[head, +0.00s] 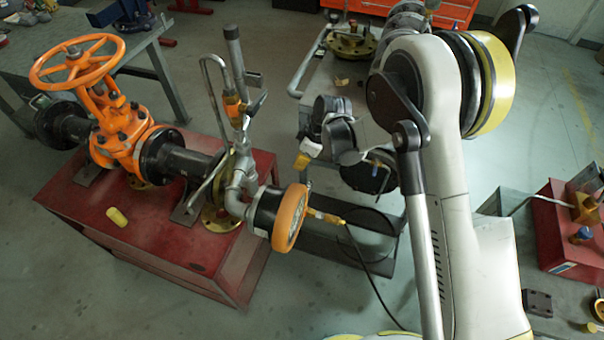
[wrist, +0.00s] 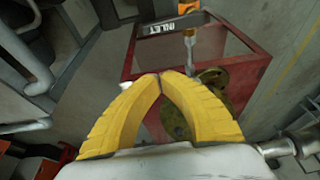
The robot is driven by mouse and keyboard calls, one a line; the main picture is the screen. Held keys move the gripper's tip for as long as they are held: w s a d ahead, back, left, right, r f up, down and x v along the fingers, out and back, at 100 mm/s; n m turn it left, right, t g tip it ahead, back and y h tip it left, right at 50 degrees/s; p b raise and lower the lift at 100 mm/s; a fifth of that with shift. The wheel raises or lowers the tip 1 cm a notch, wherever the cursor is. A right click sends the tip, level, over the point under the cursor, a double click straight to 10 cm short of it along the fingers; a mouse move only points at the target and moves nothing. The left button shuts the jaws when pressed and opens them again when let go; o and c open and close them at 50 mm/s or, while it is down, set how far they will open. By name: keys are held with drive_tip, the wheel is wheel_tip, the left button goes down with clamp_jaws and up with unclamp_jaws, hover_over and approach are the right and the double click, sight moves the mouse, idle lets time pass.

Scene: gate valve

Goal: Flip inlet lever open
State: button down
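The inlet lever (wrist: 175,24) is a dark flat bar marked INLET, seen upside down near the top of the wrist view. A pale metal stem (wrist: 190,50) with a brass-coloured part shows below it. In the wrist view, my gripper's yellow fingers (wrist: 161,77) meet at their tips with nothing visible between them. The tips appear apart from the lever. In the head view, my gripper (head: 302,160) is right of the upright pipework, its yellow tips pointing left and down. I cannot surely pick out the lever label in the head view.
A red stand (head: 215,262) carries an orange gate valve (head: 120,130) with a handwheel and flanged pipes. An orange-rimmed disc (head: 290,218) juts from the pipe below my gripper. A black cable (head: 368,270) hangs nearby. A workbench (head: 90,58) stands at the back left.

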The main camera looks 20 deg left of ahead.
drive_tip(key=b+x, duration=0.3)
drive_tip(key=x, duration=0.7)
drive_tip(key=d, duration=0.4)
drive_tip(key=shift+s+d+r, duration=0.1)
drive_tip(key=shift+s+r, duration=0.05)
drive_tip(key=shift+r, duration=0.1)
